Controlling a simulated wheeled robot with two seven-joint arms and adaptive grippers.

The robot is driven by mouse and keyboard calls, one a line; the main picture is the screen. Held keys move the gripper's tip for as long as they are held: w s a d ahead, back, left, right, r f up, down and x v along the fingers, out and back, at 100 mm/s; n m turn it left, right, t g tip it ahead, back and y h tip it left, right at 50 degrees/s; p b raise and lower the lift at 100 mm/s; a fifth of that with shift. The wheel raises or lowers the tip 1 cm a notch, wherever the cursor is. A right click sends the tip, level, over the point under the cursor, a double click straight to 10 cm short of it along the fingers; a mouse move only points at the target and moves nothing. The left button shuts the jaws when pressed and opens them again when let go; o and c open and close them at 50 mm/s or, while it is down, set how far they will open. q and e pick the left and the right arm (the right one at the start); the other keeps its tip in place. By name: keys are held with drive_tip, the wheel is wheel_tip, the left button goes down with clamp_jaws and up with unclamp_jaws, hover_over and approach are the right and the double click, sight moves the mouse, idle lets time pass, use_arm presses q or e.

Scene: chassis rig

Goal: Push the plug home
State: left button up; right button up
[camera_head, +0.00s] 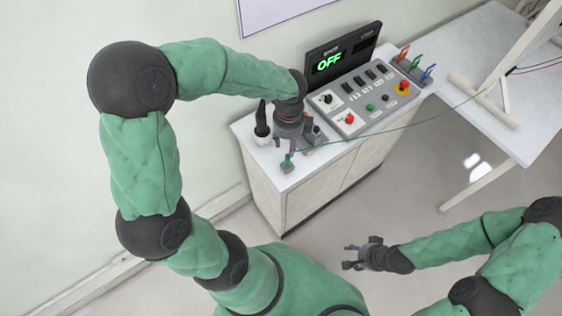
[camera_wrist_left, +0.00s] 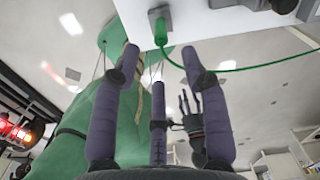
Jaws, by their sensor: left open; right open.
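The green plug (camera_head: 287,160) is at the front corner of the white cabinet top. In the left wrist view the plug (camera_wrist_left: 160,34) meets a small grey block (camera_wrist_left: 166,12), with a green cable trailing right. I cannot tell how deep the plug sits. My left gripper (camera_head: 291,150) is open just above and behind the plug in the head view. Its spread fingers (camera_wrist_left: 160,62) show in the left wrist view with nothing between them, apart from the plug. My right gripper (camera_head: 347,257) is open and empty over the floor, well away from the cabinet.
A control panel (camera_head: 362,98) with knobs, red buttons and a display (camera_head: 342,54) reading OFF stands behind on the cabinet (camera_head: 262,172). The green cable (camera_head: 420,121) runs right towards a white table (camera_head: 500,60).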

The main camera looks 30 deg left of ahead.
sight(288, 158)
use_arm(q)
wheel_tip(288, 158, down, 4)
drive_tip(key=shift+r+b, duration=0.2)
drive_tip(key=shift+b, duration=0.15)
wheel_tip(288, 158, down, 5)
drive_tip(key=shift+f+b, duration=0.1)
drive_tip(key=shift+b, duration=0.85)
clamp_jaws()
